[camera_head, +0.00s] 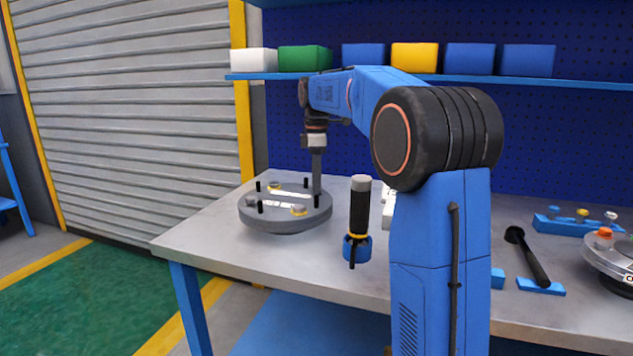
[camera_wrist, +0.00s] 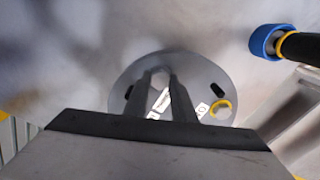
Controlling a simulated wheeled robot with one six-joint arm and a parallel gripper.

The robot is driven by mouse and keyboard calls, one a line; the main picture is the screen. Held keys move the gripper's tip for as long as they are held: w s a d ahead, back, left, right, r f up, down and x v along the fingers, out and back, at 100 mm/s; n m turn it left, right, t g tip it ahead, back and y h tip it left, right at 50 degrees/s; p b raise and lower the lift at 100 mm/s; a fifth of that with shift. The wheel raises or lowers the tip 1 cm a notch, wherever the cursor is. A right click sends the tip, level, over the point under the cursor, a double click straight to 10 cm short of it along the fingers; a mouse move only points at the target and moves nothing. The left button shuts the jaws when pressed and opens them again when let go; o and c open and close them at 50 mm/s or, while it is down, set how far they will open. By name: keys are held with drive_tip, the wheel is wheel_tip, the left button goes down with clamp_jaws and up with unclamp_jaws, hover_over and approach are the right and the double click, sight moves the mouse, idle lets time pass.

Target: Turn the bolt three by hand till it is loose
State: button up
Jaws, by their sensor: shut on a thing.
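The flanged shell (camera_head: 285,220) is a round grey disc lying on the table, with black upright studs, yellow-ringed bolts and white labels on top. In the wrist view its plate (camera_wrist: 205,80) lies below my fingers. My gripper (camera_head: 316,192) points straight down at the right part of the flange. In the wrist view its two fingers (camera_wrist: 160,80) close around a small grey bolt head, which is mostly hidden by them. I cannot read a number on it. Another bolt with a yellow ring (camera_wrist: 221,108) sits apart to the right, and one shows at the flange's front (camera_head: 299,210).
A black-handled tool with a blue base (camera_head: 358,248) stands right of the flange, close to my arm. A black wrench-like tool (camera_head: 528,258) and a round grey part with an orange knob (camera_head: 603,234) lie farther right. Coloured boxes stand on the shelf (camera_head: 480,79) behind. The table's left corner is clear.

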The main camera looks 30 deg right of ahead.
drive_tip(key=shift+f+n, duration=0.15)
drive_tip(key=shift+n, duration=0.65)
drive_tip(key=o, duration=1.1)
drive_tip(key=shift+c, duration=0.2)
drive_tip(key=shift+r, duration=0.2)
wheel_tip(320, 180, up, 17)
